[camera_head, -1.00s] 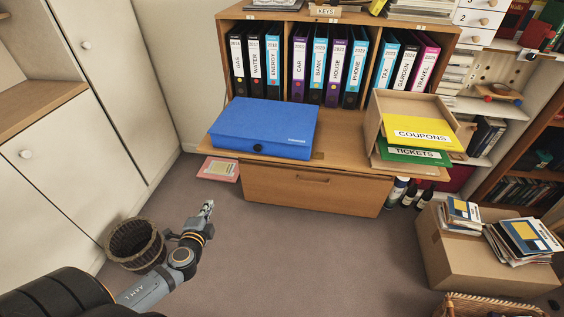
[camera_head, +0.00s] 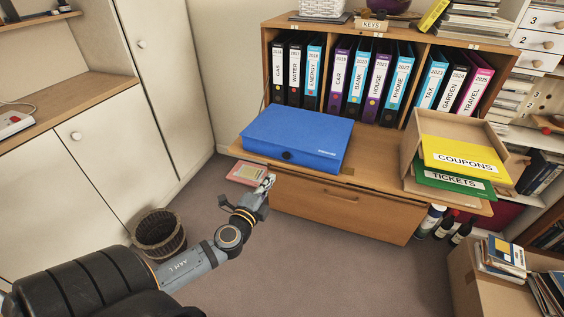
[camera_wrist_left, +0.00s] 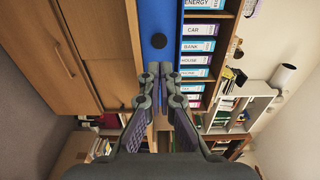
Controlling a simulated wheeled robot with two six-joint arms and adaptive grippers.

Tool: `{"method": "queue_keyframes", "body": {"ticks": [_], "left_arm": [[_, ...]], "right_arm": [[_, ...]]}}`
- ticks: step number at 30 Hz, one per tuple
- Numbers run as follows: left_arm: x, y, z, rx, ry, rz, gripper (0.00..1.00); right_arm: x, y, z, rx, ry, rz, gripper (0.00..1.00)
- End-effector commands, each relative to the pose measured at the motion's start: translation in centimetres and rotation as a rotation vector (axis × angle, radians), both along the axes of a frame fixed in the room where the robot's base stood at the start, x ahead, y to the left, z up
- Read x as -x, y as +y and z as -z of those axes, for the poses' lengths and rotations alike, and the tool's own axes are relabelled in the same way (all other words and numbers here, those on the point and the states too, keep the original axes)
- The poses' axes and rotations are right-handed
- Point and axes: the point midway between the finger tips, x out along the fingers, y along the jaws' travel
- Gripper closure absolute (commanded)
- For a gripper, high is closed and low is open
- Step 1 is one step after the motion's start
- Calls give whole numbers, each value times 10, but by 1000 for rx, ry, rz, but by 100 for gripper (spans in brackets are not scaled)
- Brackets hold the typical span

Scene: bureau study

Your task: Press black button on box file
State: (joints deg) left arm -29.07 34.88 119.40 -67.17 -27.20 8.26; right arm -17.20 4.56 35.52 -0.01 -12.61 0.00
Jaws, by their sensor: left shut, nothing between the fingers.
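The blue box file (camera_head: 300,138) lies flat on the bureau's open desk surface, its front edge facing me. Its round black button (camera_head: 287,155) is on the front face, left of the middle. In the left wrist view the blue front (camera_wrist_left: 157,20) and the black button (camera_wrist_left: 158,41) show just beyond the fingertips. My left gripper (camera_head: 268,182) is shut and empty, in front of and below the file, a little left of the button and apart from it. In the left wrist view its fingers (camera_wrist_left: 167,70) are together. My right gripper is not in view.
The desk surface (camera_head: 375,160) carries a wooden tray with a yellow COUPONS folder (camera_head: 462,157) and a green TICKETS folder (camera_head: 455,181). Ring binders (camera_head: 350,80) stand behind. The carpet in front is clear.

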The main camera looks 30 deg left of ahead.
Motion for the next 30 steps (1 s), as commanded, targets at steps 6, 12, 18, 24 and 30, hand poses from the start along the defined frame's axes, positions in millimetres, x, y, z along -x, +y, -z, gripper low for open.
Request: {"method": "queue_keyframes", "body": {"ticks": [6,12,18,24,30], "left_arm": [[-49,9,-5,4,-4,-2,100],[-82,15,-3,3,-2,0,100],[-97,18,-1,1,0,1,100],[-98,18,0,1,0,2,100],[-101,18,0,2,-1,1,100]], "right_arm": [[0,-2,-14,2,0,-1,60],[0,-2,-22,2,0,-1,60],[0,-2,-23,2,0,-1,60],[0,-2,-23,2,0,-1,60],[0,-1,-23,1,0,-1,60]]}}
